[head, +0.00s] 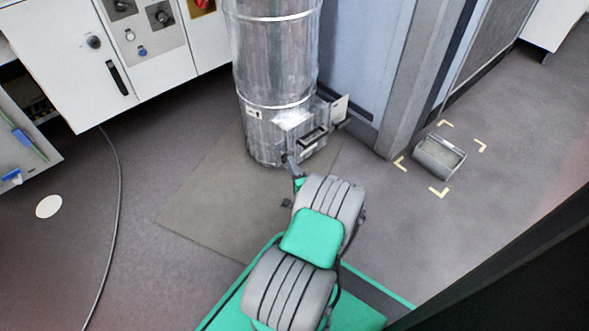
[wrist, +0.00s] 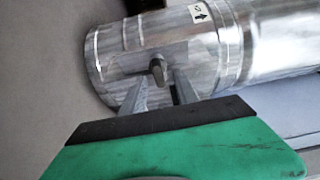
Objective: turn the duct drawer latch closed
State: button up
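The silver duct (head: 275,60) stands upright in the head view, with a metal drawer housing (head: 313,138) low on its right side. In the wrist view the duct (wrist: 270,45) lies across the picture. A small grey latch knob (wrist: 157,71) stands out from its lower part there. My gripper (wrist: 160,80) has its two fingers apart, with the knob between and just beyond the tips; I cannot tell if they touch it. In the head view my gripper (head: 292,165) is at the duct's foot, small and partly hidden by my arm. The latch is not clear there.
A metal tray (head: 438,157) sits on the floor at right inside yellow corner marks. White cabinets (head: 75,50) with switches stand at upper left, and a grey post (head: 405,75) stands right of the duct. A cable (head: 118,200) runs along the floor at left. The floor between is clear.

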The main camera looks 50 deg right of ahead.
jog(key=shift+p+v, duration=1.4)
jog(key=shift+v, duration=1.3)
jog(key=shift+r, duration=0.1)
